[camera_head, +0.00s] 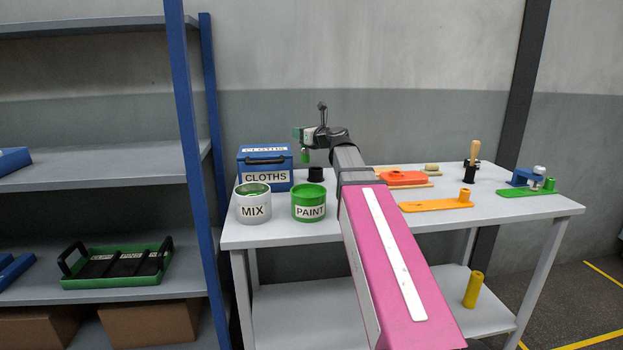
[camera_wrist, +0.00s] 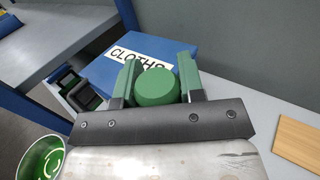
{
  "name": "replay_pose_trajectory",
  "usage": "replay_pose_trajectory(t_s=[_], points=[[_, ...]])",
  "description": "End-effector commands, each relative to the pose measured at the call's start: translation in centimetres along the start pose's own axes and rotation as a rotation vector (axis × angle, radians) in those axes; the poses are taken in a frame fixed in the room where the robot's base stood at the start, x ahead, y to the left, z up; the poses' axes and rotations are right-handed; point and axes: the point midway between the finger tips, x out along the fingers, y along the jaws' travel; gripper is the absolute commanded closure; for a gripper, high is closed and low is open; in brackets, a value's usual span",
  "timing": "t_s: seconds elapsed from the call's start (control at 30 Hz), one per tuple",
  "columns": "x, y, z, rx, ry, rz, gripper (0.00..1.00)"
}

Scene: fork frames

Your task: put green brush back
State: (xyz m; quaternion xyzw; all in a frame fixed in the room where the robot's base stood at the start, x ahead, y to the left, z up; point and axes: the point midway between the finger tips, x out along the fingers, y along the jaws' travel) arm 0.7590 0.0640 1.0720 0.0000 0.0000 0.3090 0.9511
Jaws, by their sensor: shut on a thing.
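My gripper (camera_head: 303,138) is raised above the back left of the table, over the gap between the CLOTHS box and the paint pot. In the wrist view my gripper (camera_wrist: 158,78) is shut on a round green end (camera_wrist: 157,88), which looks like the green brush's handle. In the head view the green brush (camera_head: 305,157) shows as a short green piece hanging below the fingers. Its bristles cannot be made out. The green PAINT pot (camera_head: 309,210) and white MIX pot (camera_head: 253,211) stand at the table's front left; MIX has green inside.
The blue CLOTHS box (camera_head: 264,178) stands behind the pots. A small black cup (camera_head: 316,174) stands beside it. Orange and green fixtures lie farther right. A blue shelf rack (camera_head: 187,130) stands left, with a green tray (camera_head: 118,281) of black inserts.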

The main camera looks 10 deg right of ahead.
Motion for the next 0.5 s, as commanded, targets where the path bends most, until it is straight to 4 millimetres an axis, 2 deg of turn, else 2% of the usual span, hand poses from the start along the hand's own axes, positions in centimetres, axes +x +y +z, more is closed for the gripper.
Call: replay_pose_trajectory(t_s=[0.27, 0.37, 0.5], points=[[0.2, -0.3, -0.1, 0.0, 0.0, 0.0, 0.88], [0.7, -1.4, -0.8, 0.002, 0.002, -0.001, 0.88], [2.0, -3.8, -2.3, 0.002, 0.002, -0.001, 0.88]])
